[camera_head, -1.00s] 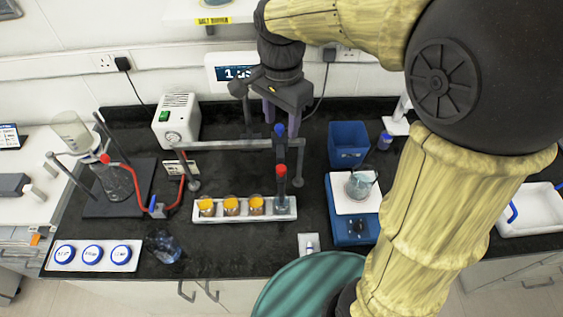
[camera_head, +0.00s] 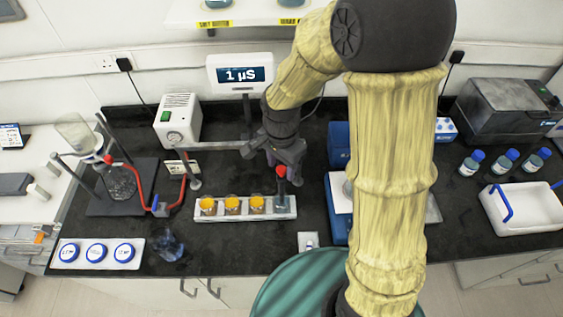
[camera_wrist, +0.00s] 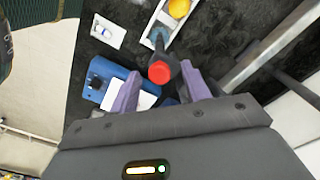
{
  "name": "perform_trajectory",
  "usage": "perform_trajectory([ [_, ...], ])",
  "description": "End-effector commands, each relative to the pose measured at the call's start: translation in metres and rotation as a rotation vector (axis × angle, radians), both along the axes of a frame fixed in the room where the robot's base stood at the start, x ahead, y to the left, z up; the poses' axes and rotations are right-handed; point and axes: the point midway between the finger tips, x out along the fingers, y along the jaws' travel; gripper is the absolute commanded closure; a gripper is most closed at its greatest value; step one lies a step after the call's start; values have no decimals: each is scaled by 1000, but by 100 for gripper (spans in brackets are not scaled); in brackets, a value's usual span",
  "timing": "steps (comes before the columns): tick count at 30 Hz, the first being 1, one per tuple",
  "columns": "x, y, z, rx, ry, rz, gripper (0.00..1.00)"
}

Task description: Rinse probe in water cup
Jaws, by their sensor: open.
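The probe, with a red cap (camera_head: 281,171), stands upright in a small clear cup (camera_head: 281,201) at the right end of a white tray (camera_head: 243,217). The cup shows bluish in the wrist view (camera_wrist: 157,38). My gripper (camera_head: 286,163) is open just above and around the cap. In the wrist view the red cap (camera_wrist: 159,72) appears between the purple fingertips; I cannot tell if they touch it. The meter display (camera_head: 243,74) reads 1 µS.
A metal stand bar (camera_head: 215,146) runs behind. A blue device (camera_wrist: 108,84) with a white top lies to the right, mostly hidden by my arm. A flask (camera_head: 165,244) stands front left.

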Motion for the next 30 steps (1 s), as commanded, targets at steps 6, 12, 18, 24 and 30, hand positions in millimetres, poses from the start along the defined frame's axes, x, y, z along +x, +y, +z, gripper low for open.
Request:
perform_trajectory([
  [6,0,0,-1,1,-1,0,53],
  [12,0,0,-1,0,0,0,86],
  [18,0,0,0,0,0,0,100],
  [24,0,0,16,-1,-1,-1,100],
  [30,1,0,49,0,-3,-1,100],
])
